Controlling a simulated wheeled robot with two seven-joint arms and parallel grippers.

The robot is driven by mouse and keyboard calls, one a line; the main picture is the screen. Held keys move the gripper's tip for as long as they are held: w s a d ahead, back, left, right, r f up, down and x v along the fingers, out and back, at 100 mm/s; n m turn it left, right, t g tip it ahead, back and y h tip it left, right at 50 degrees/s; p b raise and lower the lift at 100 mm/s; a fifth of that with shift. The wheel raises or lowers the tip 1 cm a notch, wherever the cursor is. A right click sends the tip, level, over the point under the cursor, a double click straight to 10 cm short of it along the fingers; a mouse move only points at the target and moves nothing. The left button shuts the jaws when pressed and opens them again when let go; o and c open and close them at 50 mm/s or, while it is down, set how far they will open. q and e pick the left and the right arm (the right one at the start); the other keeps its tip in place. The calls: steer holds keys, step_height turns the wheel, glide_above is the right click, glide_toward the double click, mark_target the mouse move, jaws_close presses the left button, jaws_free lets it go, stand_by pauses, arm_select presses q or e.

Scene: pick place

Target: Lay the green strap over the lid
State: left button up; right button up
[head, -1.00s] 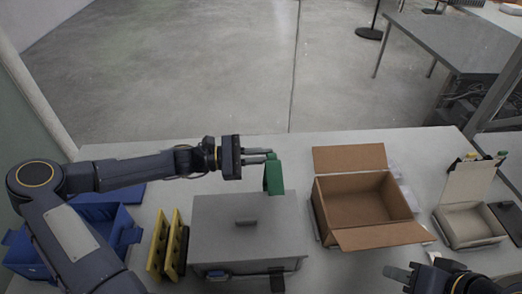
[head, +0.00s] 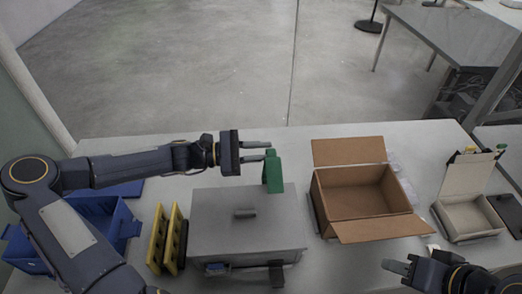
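The green strap (head: 273,174) hangs down at the far right edge of the grey box's lid (head: 220,217), its lower end overlapping that edge. I cannot tell whether it rests on the lid. My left gripper (head: 266,151) is above the far side of the lid, its two fingers apart, their tips beside the strap's upper end. My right gripper (head: 397,267) is low at the right, away from the strap; its fingers are partly hidden and its opening is unclear.
An open cardboard box (head: 363,196) stands right of the grey box. Yellow-and-black racks (head: 165,240) and a blue bin (head: 125,229) are at the left. A smaller open carton (head: 470,220) is at the far right. The table behind the strap is clear.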

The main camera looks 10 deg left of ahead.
arm_select(q)
steer(key=b+v, duration=0.1)
steer(key=v, duration=0.6)
steer(key=shift+a, duration=0.4)
steer(key=shift+s, duration=0.15)
steer(key=shift+w+a+m, duration=0.1)
steer(key=shift+w+m, duration=0.2)
steer(key=shift+m, duration=0.2)
steer(key=c, duration=0.4)
steer(key=w+m, duration=0.1)
steer(key=m, duration=0.2)
steer(key=w+a+r+m+g+b, duration=0.1)
steer(key=w+m, duration=0.1)
steer(key=m, duration=0.1)
steer(key=w+a+m+g, duration=0.1)
steer(key=m, duration=0.2)
steer(key=shift+w+a+r+m+b, duration=0.1)
steer(key=shift+w+r+m+b, duration=0.1)
steer(key=shift+m+b, duration=0.15)
jaws_close()
steer(key=d+m+g+p, duration=0.2)
steer(key=d+m+p, duration=0.1)
steer(key=d+m, duration=0.6)
steer(key=shift+s+m+y, duration=0.25)
steer(key=shift+m+y, duration=0.05)
steer(key=shift+m, duration=0.15)
